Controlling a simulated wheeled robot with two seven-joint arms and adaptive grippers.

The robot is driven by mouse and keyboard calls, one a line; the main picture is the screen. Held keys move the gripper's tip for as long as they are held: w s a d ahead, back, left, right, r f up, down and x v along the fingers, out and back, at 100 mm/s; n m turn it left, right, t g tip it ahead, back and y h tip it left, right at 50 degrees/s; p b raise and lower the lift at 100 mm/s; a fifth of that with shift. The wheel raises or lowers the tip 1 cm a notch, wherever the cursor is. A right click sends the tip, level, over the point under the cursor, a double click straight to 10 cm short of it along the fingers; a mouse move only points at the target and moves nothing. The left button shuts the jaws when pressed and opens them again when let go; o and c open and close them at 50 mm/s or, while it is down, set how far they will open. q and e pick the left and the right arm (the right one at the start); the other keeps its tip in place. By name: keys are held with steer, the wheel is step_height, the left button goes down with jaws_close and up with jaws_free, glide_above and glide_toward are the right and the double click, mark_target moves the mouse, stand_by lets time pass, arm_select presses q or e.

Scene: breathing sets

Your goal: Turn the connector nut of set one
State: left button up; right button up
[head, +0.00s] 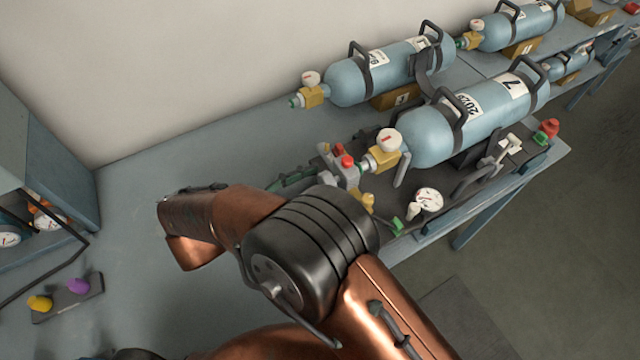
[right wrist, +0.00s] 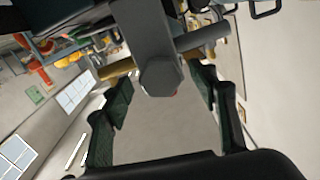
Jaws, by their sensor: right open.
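In the head view, a blue cylinder (head: 470,120) with a brass valve (head: 382,158) and white gauge (head: 390,140) lies on a dark stand. A grey fitting with red knobs (head: 345,165) sits left of the valve. I cannot tell which set is number one. In the right wrist view, my right gripper (right wrist: 160,92) is open, its dark green fingers spread around a grey hexagonal end (right wrist: 160,77) on a bar. It appears between or beyond the fingertips; contact is not clear. In the head view, my copper right arm hides much of this area. My left gripper is not seen.
More blue cylinders (head: 400,72) lie along the bench by the wall. A loose-looking round gauge (head: 429,200) and a green fitting (head: 397,226) are near the front edge. A plate with yellow and purple knobs (head: 68,298) is at left. The left-middle bench (head: 130,220) is clear.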

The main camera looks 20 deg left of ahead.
steer(key=shift+w+d, duration=0.3)
steer(key=shift+c, duration=0.2)
steer(key=c, duration=1.1)
